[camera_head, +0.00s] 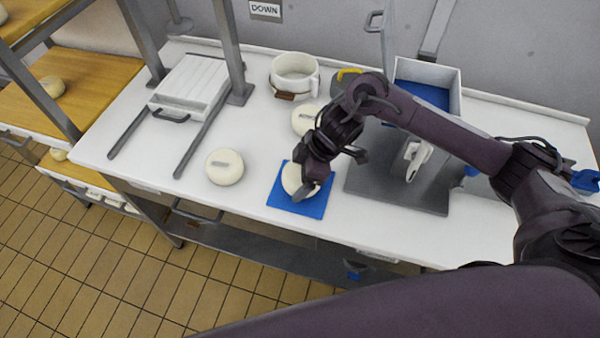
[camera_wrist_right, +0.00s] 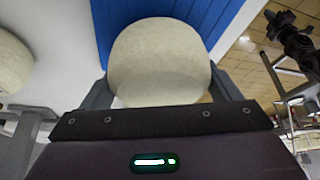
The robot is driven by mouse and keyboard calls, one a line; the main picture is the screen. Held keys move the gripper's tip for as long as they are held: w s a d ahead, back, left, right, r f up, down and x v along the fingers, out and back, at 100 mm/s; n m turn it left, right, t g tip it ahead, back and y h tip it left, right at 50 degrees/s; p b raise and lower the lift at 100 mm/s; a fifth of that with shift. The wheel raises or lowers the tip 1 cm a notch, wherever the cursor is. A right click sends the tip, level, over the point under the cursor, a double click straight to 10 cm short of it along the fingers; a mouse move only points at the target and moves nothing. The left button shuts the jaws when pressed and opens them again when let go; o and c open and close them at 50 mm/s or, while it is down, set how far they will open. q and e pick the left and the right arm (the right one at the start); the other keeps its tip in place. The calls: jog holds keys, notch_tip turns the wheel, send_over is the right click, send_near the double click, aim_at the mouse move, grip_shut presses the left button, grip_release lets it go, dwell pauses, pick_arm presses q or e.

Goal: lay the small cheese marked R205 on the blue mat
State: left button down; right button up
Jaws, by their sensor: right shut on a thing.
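My right gripper (camera_head: 304,185) is shut on a pale round cheese (camera_head: 291,178). The held cheese also shows between the fingers in the right wrist view (camera_wrist_right: 160,60). It is over the blue mat (camera_head: 310,208); whether it touches the mat I cannot tell. The gripper hides part of this cheese and its mark cannot be read. Another cheese (camera_head: 224,167) sits left of the mat with a small grey label too small to read. A third cheese (camera_head: 305,120) sits behind the mat, partly hidden by my right arm. My left gripper does not show clearly in any view.
A white pot (camera_head: 295,74) stands at the back. Right of the mat are a grey plate (camera_head: 385,185) and a white bin with blue inside (camera_head: 446,76). The white counter (camera_head: 160,160) is clear at front left.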

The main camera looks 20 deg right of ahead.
jog(key=shift+f+b, duration=0.3)
jog(key=shift+f, duration=0.4)
dwell(0.6)
jog(key=o, duration=1.1)
jog(key=shift+o, duration=0.2)
notch_tip(320, 180, up, 7)
jog(key=p, duration=0.7)
jog(key=shift+p, duration=0.4)
jog(key=shift+s, duration=0.1)
